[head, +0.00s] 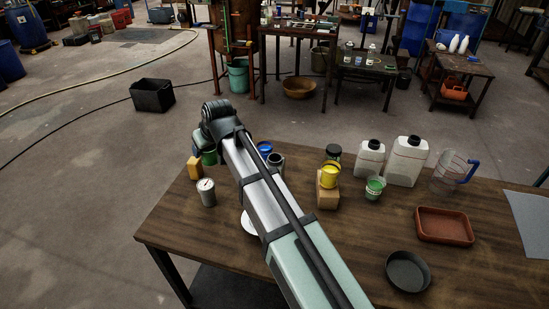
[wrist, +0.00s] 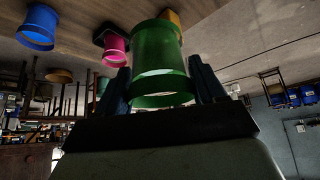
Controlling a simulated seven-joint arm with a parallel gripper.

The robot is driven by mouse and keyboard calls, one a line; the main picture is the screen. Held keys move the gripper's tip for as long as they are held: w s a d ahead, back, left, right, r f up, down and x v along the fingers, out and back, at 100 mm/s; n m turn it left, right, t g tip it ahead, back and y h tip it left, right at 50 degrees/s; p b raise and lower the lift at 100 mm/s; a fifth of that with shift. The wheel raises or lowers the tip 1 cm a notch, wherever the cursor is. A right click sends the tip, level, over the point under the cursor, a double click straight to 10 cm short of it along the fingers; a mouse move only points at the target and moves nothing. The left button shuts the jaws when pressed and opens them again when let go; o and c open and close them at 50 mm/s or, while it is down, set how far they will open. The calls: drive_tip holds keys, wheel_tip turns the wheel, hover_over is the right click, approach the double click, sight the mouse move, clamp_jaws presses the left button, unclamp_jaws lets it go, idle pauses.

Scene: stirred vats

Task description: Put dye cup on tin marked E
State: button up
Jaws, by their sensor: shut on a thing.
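My gripper (wrist: 162,84) is shut on a green cup (wrist: 160,52), with one finger on each side of it. In the wrist view the surroundings appear upside down. In the head view a bit of the green cup (head: 209,157) shows beside my arm at the table's far left, and my fingers are hidden. A blue cup (head: 264,147) stands right of my arm; it also shows in the wrist view (wrist: 36,27). A pink cup (wrist: 115,47) shows in the wrist view on a dark thing. A yellow cup (head: 330,177) sits on a wooden block (head: 327,197). No letter E is readable.
A gauge can (head: 207,193) and a yellow block (head: 194,168) are near the left edge. White jugs (head: 407,162), a clear pitcher (head: 452,172), a small green-banded cup (head: 375,189), a red-brown tray (head: 445,239) and a dark bowl (head: 408,272) occupy the right.

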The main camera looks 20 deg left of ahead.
drive_tip(key=w+d+r+m, duration=0.1)
drive_tip(key=w+d+r, duration=0.25)
drive_tip(key=d, duration=0.25)
drive_tip(key=w+d+r+m+t+h, duration=0.1)
drive_tip(key=w+d+r, duration=0.25)
drive_tip(key=d, duration=0.25)
drive_tip(key=w+d+r+m, duration=0.1)
drive_tip(key=w+d+r, duration=0.25)
drive_tip(key=d, duration=0.25)
hover_over(275, 157)
drive_tip(key=shift+s+f, duration=0.1)
drive_tip(key=shift+f, duration=5.25)
drive_tip(key=shift+f, duration=0.1)
drive_tip(key=o, duration=1.2)
drive_tip(key=shift+c, duration=0.2)
drive_tip(key=v, duration=1.2)
